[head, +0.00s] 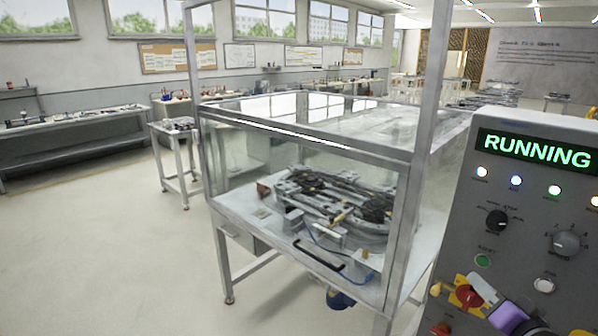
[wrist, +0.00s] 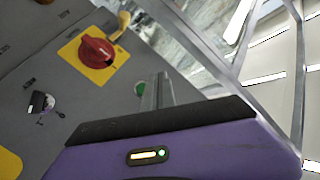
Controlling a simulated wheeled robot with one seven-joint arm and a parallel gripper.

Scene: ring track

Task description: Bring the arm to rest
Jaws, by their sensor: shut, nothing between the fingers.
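My gripper (head: 482,288) is at the lower right of the head view, in front of the grey control panel (head: 540,205). Its purple body shows, and its fingers point up and left toward the red switch knob on a yellow plate (head: 464,294). In the wrist view the fingers (wrist: 158,92) are together with nothing between them. The red knob (wrist: 97,52) is to their left and apart from them in that view. The panel's display (head: 537,150) reads RUNNING in green. Most of my arm is out of view.
A glass-walled enclosure on a metal frame (head: 400,190) stands left of the panel, with a ring-shaped track mechanism (head: 335,203) inside. A small side table (head: 178,150) and a long workbench (head: 75,135) are farther left. The floor (head: 110,250) at front left is clear.

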